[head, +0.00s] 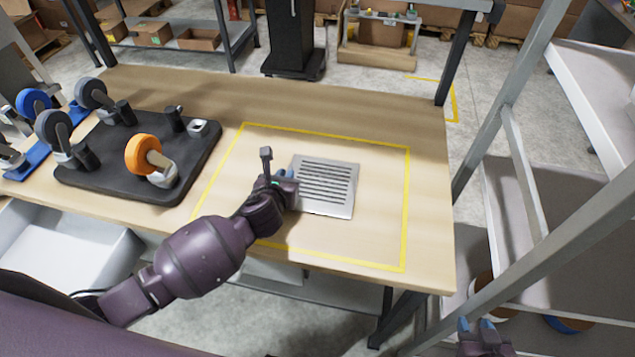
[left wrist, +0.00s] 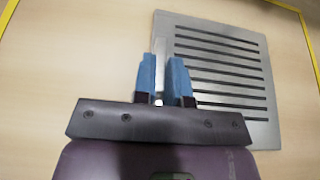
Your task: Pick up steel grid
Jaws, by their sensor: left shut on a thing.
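The steel grid (head: 325,188) is a flat silver plate with several dark parallel slots. It lies inside the yellow outline on the wooden table. My left gripper (head: 285,178) is at the grid's left edge. In the left wrist view the steel grid (left wrist: 222,80) has its edge between the blue fingers of my left gripper (left wrist: 164,80), which is shut on it. The finger on the grid's side covers a small part of the plate. My right gripper (head: 485,328) shows at the bottom right, away from the table; its finger gap is not clear.
A black tray (head: 100,185) with grey casters and an orange-wheeled caster (head: 150,158) stands left on the table. Blue-based casters (head: 35,105) are farther left. A grey metal shelf frame (head: 520,170) stands at the right. The table inside the yellow outline (head: 408,200) is otherwise clear.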

